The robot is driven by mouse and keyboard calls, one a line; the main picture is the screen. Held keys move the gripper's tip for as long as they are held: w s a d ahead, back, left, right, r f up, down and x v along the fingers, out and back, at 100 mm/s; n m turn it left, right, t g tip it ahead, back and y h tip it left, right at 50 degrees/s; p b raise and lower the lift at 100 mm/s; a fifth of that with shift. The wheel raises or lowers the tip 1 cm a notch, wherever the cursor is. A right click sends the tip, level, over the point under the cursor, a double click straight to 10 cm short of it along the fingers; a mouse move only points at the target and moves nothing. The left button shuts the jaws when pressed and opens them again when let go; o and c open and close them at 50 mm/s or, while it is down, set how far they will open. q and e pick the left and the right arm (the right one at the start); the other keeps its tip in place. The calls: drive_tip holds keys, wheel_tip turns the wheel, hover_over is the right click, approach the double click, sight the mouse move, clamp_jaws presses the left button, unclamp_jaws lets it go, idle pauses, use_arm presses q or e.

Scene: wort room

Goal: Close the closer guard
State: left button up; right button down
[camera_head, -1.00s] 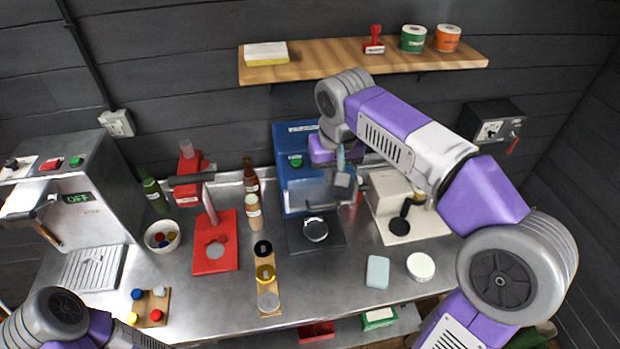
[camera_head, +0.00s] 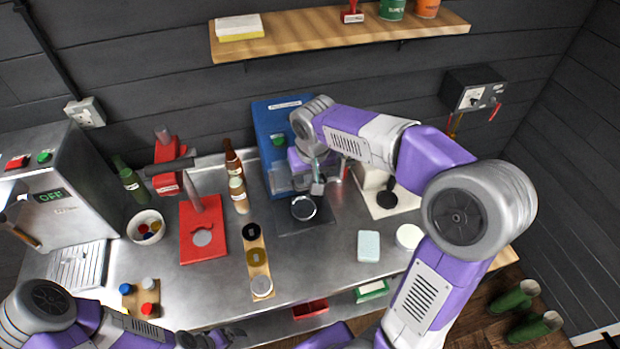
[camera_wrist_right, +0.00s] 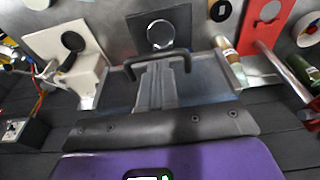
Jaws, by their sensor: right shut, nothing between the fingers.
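The blue closer (camera_head: 270,120) stands against the back wall with a green button on its front. Its guard (camera_head: 282,180) is a see-through panel at the front, mostly behind my right gripper. In the right wrist view the guard's dark bar handle (camera_wrist_right: 184,53) crosses just beyond my fingertips. My right gripper (camera_head: 318,186) is shut and empty at the closer's front; its grey fingers also show in the wrist view (camera_wrist_right: 156,72). I cannot tell whether they touch the handle, or the guard's exact angle. My left gripper (camera_head: 222,338) is low at the front edge, its fingers unclear.
A round silver piece (camera_head: 304,208) sits on the closer's dark base. A red capper (camera_head: 203,240) and bottles (camera_head: 238,195) stand left; a cream machine (camera_head: 372,185) stands close on the right. A soap-like block (camera_head: 369,246) lies on the steel counter's front right.

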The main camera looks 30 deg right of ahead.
drive_tip(key=shift+f, duration=0.5)
drive_tip(key=shift+s, duration=0.1)
wheel_tip(320, 180, down, 12)
drive_tip(key=b, duration=0.9)
drive_tip(key=shift+s, duration=0.2)
drive_tip(key=shift+r, duration=0.1)
wheel_tip(320, 180, up, 14)
drive_tip(key=p, duration=0.4)
drive_tip(key=shift+s+a+r, duration=0.15)
drive_tip(key=shift+s+a, duration=0.05)
drive_tip(key=shift+s, duration=0.15)
